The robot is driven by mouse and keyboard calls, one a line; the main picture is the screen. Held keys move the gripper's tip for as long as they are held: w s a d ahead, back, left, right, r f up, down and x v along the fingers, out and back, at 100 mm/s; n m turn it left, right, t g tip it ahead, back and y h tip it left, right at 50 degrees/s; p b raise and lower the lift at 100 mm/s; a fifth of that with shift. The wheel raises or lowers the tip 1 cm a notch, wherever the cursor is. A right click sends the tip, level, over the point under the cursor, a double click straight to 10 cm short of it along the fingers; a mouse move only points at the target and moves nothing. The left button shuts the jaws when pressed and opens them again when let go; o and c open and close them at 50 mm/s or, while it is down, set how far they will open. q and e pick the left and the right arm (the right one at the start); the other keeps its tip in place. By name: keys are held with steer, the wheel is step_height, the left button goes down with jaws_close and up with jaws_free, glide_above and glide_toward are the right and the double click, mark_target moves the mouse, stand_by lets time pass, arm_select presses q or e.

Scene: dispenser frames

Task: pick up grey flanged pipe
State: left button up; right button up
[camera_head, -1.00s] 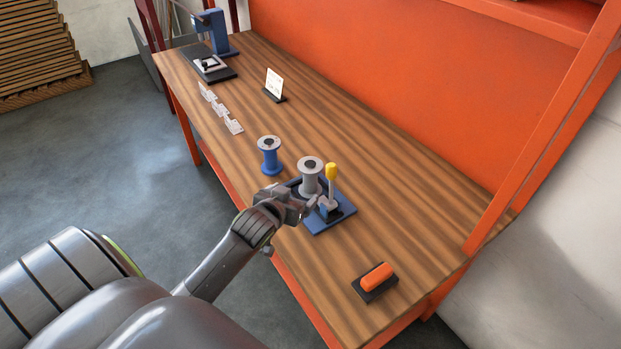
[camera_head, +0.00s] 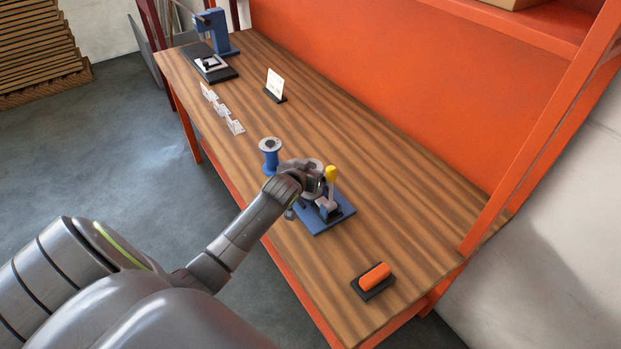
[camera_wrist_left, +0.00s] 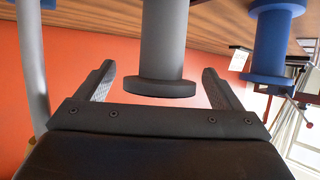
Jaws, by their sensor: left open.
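The grey flanged pipe (camera_wrist_left: 163,48) shows in the left wrist view between the two open fingers of my left gripper (camera_wrist_left: 158,78). A gap shows between the pipe and each finger. In the head view my left gripper (camera_head: 311,184) is at the blue fixture and covers most of the pipe; only part of its grey top rim (camera_head: 316,163) shows. My right gripper is in neither view.
The blue fixture (camera_head: 340,214) has a yellow-knobbed lever (camera_head: 331,174) close beside my gripper. A blue flanged spool (camera_head: 270,156) stands just left. An orange block on a black base (camera_head: 375,277) lies nearer the front. The wooden table (camera_head: 400,205) is clear to the right.

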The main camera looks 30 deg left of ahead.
arm_select(q)
steer(key=shift+w+a, duration=0.1)
steer(key=shift+w, duration=0.5)
steer(key=shift+w+f+p, duration=0.3)
steer(key=shift+w, duration=0.05)
steer(key=c, duration=1.4)
steer(key=shift+r, duration=0.1)
steer(key=shift+c, duration=1.1)
